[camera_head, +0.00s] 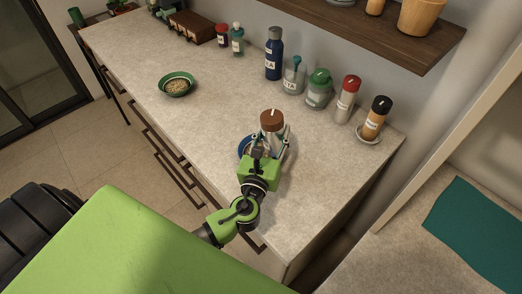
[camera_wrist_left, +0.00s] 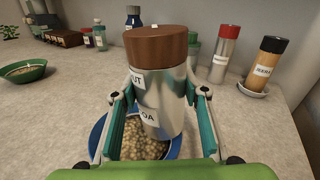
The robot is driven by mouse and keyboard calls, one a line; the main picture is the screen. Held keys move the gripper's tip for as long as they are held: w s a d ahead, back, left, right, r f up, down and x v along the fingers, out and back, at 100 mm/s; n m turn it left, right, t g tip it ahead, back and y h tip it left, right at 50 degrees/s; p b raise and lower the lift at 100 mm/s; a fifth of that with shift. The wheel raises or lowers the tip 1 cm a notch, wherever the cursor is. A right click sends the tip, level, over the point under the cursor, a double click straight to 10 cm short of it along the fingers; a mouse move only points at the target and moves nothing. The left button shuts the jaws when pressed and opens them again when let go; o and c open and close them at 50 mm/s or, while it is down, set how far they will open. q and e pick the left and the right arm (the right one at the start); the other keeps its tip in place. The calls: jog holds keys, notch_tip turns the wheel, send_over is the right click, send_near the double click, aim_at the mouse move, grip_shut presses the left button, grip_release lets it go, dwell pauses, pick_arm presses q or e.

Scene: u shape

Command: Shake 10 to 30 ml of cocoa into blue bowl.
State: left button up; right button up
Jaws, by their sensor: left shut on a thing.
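The cocoa shaker (camera_head: 272,119) is a silvery cylinder with a brown lid and a white label partly reading "OA". My left gripper (camera_head: 270,141) is shut on it, one finger on each side; the left wrist view shows the shaker (camera_wrist_left: 163,88) close up and upright, leaning slightly. The blue bowl (camera_wrist_left: 96,138) holds pale, grain-like pieces and lies directly below or just behind the shaker. In the head view the blue bowl (camera_head: 242,147) is mostly hidden by my gripper and the shaker. Whether the shaker touches the bowl I cannot tell. My right gripper is not in view.
A green bowl (camera_head: 176,85) with grains stands left on the counter (camera_head: 205,130). Along the wall stand a dark blue bottle (camera_head: 274,54), a green-lidded jar (camera_head: 319,89), a red-topped shaker (camera_head: 347,99) and a black-topped shaker (camera_head: 375,118) on a saucer.

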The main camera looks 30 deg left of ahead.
pick_arm(q)
jog(key=shift+a+f+m+p, duration=0.1)
jog(key=shift+m+p, duration=0.2)
jog(key=shift+m, duration=0.4)
jog(key=d+r+p, duration=0.1)
jog(key=w+d+r+p, duration=0.1)
jog(key=d, duration=0.1)
jog(key=shift+d+r, duration=0.2)
jog(key=shift+d, duration=0.05)
jog(key=shift+w+d+r+p, duration=0.15)
jog(key=shift+d+r+p, duration=0.2)
jog(key=shift+d, duration=0.35)
jog(key=shift+f, duration=0.1)
